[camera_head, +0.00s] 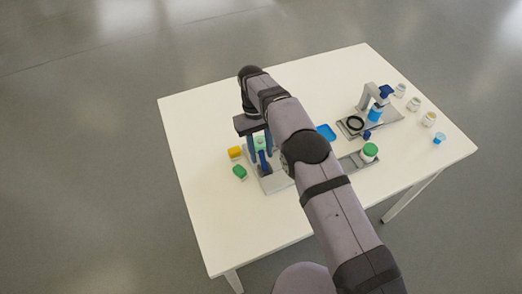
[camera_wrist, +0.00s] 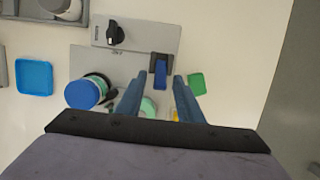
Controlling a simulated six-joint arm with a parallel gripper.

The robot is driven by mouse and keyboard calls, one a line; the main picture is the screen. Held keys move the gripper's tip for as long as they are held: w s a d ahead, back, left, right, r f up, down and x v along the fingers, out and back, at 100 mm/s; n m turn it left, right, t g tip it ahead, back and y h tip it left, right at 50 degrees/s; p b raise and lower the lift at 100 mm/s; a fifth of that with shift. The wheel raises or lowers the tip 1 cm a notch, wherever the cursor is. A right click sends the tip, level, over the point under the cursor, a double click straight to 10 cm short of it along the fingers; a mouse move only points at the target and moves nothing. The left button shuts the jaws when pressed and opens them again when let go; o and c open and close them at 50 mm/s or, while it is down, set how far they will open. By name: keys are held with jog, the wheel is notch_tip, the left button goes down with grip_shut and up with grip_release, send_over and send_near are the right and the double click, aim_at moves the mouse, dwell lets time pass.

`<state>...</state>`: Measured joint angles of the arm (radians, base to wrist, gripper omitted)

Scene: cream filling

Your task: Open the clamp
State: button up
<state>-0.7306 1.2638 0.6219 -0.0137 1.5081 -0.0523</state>
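The clamp's jaws are not clear.
A green-lidded jar (camera_head: 370,150) and a grey dispenser (camera_head: 368,97) stand right, with several small jars behind. The table's (camera_head: 215,235) front left is clear.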

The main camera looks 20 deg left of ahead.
aim_at(263, 150)
notch_tip(263, 150, up, 10)
jog(key=shift+b, duration=0.7)
dwell(0.4)
jog(key=shift+w+d+r, duration=0.1)
jog(key=shift+w+d, duration=0.1)
jog(key=shift+d, duration=0.05)
jog(key=w+d+r+m+y, duration=0.1)
jog(key=d+r+m, duration=0.1)
jog(key=d, duration=0.8)
jog(key=d+r+m, duration=0.1)
jog(key=d+m, duration=0.1)
jog(key=d, duration=0.7)
jog(key=s+d+f+m+t, duration=0.1)
jog(key=s+d+f+m, duration=0.1)
jog(key=s+d, duration=0.6)
jog(key=s+d+f+m+t+y, duration=0.1)
jog(key=s+d+f+m, duration=0.2)
jog(key=s+d, duration=0.4)
jog(key=s, duration=0.4)
jog(key=shift+d+f, duration=0.3)
jog(key=shift+d, duration=0.05)
